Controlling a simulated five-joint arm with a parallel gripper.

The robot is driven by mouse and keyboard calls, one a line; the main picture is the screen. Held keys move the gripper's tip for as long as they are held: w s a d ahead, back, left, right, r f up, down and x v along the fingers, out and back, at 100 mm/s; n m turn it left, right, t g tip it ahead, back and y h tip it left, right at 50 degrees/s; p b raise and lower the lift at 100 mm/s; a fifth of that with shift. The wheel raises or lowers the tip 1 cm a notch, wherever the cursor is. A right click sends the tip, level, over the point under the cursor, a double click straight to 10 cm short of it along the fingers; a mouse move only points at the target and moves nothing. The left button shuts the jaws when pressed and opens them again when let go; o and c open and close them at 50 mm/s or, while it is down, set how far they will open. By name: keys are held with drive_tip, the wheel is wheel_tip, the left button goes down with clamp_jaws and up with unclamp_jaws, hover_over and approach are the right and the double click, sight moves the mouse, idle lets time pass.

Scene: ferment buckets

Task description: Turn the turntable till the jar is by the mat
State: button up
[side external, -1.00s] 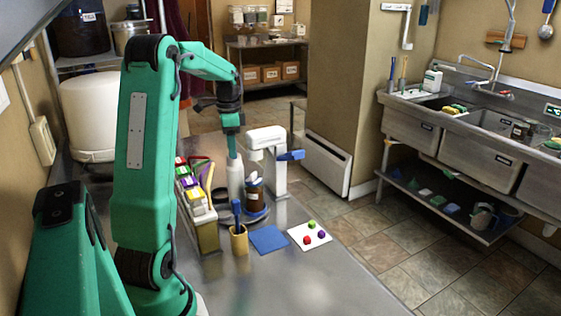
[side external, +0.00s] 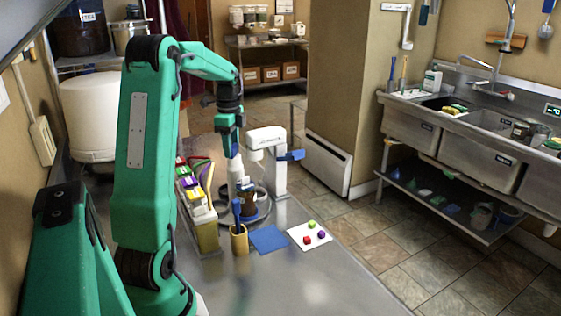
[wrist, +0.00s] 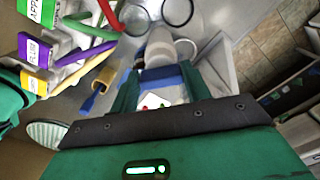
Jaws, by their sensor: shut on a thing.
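The round turntable (side external: 265,214) stands on the steel bench. The dark brown jar (side external: 262,198) is on it, partly hidden behind a tall pale bottle-like piece (side external: 236,172). My gripper (side external: 231,152) is above the turntable, its jaws shut on the top of this pale piece. In the wrist view, my gripper's fingers (wrist: 158,88) flank the pale piece (wrist: 165,48); the exact contact is hard to see. The flat blue mat (side external: 268,239) lies on the bench in front of the turntable, and the jar is a little behind it.
A tan pot with a blue tool (side external: 239,243) stands left of the mat. A white card with small coloured pieces (side external: 309,236) lies to its right. A white dispenser (side external: 272,160) stands behind the turntable, and labelled bins (side external: 200,210) stand left. The front bench is clear.

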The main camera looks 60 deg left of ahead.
drive_tip(key=shift+r+m, duration=0.1)
drive_tip(key=shift+m, duration=0.2)
idle(0.4)
drive_tip(key=o, duration=1.4)
drive_tip(key=shift+r, duration=3.9)
drive_tip(key=shift+d, duration=0.1)
